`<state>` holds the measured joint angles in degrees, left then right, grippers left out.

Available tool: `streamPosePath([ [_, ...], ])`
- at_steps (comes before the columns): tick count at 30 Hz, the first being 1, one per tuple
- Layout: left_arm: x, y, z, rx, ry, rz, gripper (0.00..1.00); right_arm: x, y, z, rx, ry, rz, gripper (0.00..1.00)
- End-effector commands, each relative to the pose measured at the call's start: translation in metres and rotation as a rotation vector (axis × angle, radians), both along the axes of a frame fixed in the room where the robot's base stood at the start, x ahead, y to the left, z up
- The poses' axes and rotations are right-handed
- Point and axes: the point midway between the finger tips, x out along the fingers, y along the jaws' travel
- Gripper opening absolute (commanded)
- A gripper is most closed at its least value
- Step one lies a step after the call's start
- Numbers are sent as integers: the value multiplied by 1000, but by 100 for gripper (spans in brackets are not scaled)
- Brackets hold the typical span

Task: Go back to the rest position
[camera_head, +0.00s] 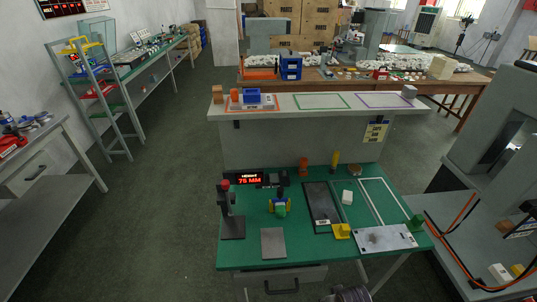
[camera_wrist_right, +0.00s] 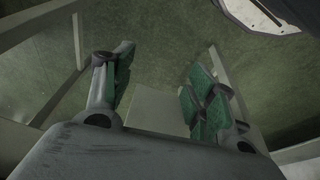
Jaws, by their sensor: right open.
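My right gripper (camera_wrist_right: 158,88) shows in the right wrist view. Its two green-padded fingers stand wide apart with nothing between them. Green floor and pale frame bars lie beyond the fingers. My left gripper is not seen in either view. In the head view, a dark rounded part shows at the bottom edge; I cannot tell what it is. The green worktable (camera_head: 255,205) stands in front of me, apart from any gripper that I can see.
The worktable bears a height gauge display (camera_head: 248,179), a dark stand (camera_head: 231,215), a grey plate (camera_head: 273,243), a dark tray (camera_head: 321,205) and a yellow block (camera_head: 341,231). A grey machine (camera_head: 500,150) stands at right, a side bench (camera_head: 45,190) at left. Floor between is clear.

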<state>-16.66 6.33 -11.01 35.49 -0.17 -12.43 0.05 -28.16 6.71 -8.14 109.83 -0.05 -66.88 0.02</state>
Motion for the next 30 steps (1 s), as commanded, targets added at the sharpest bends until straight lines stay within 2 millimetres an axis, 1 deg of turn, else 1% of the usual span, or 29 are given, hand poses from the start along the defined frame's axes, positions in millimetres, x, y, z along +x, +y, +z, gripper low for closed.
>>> streamPosePath([
  [1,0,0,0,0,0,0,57,-3,-1,-15,-2,8,1,57],
  [3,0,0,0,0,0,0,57,-7,-2,-32,-3,14,2,57],
  [8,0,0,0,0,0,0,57,-17,-5,-72,-6,26,5,57],
  [14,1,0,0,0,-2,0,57,-35,-10,-120,-11,43,8,57],
  [18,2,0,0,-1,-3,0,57,-51,-14,-151,-14,55,10,57],
  [23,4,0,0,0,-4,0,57,-71,-20,-184,-18,66,13,57],
  [30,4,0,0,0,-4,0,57,-108,-30,-230,-23,86,18,57],
])
